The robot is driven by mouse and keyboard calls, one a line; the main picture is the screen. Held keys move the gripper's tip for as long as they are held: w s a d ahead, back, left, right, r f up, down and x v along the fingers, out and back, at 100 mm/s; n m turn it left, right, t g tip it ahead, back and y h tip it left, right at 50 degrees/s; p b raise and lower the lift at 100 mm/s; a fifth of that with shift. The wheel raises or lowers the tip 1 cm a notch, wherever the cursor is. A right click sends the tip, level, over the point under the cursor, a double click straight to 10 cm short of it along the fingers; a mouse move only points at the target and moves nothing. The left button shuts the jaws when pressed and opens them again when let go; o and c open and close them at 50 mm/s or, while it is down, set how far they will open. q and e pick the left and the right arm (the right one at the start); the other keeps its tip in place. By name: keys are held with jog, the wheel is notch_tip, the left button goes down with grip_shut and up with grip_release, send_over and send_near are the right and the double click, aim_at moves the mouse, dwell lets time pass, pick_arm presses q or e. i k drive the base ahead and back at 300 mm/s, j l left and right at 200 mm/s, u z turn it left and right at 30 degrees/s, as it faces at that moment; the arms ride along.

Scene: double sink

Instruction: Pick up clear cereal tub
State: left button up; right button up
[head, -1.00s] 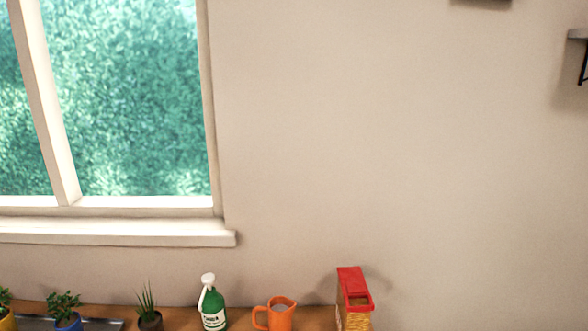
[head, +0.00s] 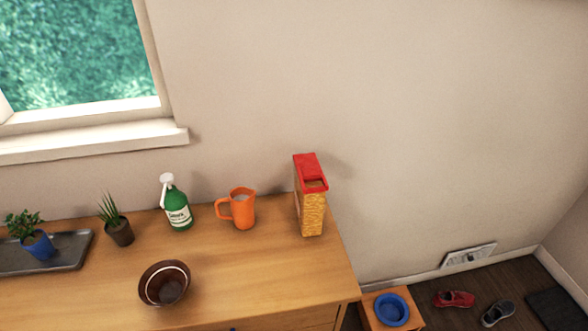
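The clear cereal tub (head: 311,212) stands upright near the back right corner of the wooden counter. It has a red lid (head: 308,168) and yellow-orange cereal shows through its sides. Neither of my grippers is in the head view.
An orange jug (head: 241,208) stands left of the tub, then a green spray bottle (head: 177,208) and potted plants (head: 118,231). A brown bowl (head: 164,284) sits near the front. The counter (head: 265,275) is clear in front of the tub. A blue bowl (head: 392,309) and shoes (head: 454,299) are lower right.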

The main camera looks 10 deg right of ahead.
aim_at(311, 186)
jog(key=l+u, duration=0.3)
jog(key=l, duration=0.15)
jog(key=l+u, duration=0.3)
jog(key=k+l+u, duration=0.15)
jog(key=l+u, duration=0.2)
jog(key=l, duration=0.15)
jog(key=k+l+u, duration=0.1)
jog(key=l+u, duration=0.2)
jog(key=l, duration=0.15)
